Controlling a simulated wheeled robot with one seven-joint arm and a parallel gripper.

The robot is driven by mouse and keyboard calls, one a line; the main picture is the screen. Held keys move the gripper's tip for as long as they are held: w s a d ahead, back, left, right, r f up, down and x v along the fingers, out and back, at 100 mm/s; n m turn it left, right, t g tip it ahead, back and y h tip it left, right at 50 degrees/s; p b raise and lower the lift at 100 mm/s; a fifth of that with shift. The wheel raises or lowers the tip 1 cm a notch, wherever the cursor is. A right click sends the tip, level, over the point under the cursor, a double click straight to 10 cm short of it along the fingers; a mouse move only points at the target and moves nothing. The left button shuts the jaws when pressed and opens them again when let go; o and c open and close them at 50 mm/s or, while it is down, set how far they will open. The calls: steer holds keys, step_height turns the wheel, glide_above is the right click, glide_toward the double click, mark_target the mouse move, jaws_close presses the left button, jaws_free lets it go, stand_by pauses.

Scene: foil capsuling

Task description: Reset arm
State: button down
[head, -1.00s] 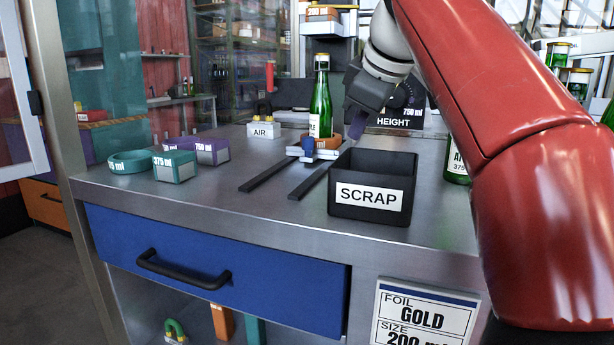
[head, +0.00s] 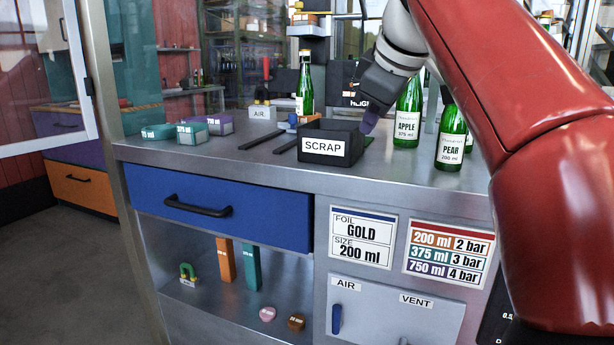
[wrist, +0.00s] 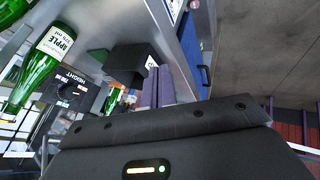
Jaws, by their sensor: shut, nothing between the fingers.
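The scrap bin (wrist: 128,65) also shows there, close to the fingers. A green bottle with a gold cap (head: 305,92) stands upright behind the bin, near the small blue-and-orange fixture. I cannot tell whether anything lies in the bin.
The APPLE bottle (head: 407,115) and the PEAR bottle (head: 450,140) stand right of my gripper. The blue drawer (head: 220,210) is closed. The bench's front left is clear.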

steer(key=s+d+f+m, duration=0.1)
steer(key=s+f+m, duration=0.3)
steer(key=s+f, duration=0.3)
steer(key=s+d+f+m+g+h, duration=0.1)
steer(key=s+f+m, duration=0.3)
steer(key=f, duration=1.2)
steer(key=s+d+f+m+h, duration=0.1)
steer(key=s+d+f+m, duration=0.2)
steer(key=s+f, duration=0.7)
steer(key=shift+s+d+f+m+g, duration=0.15)
steer(key=shift+s+f+m+g, duration=0.2)
steer(key=shift+f, duration=0.35)
steer(key=shift+w, duration=0.1)
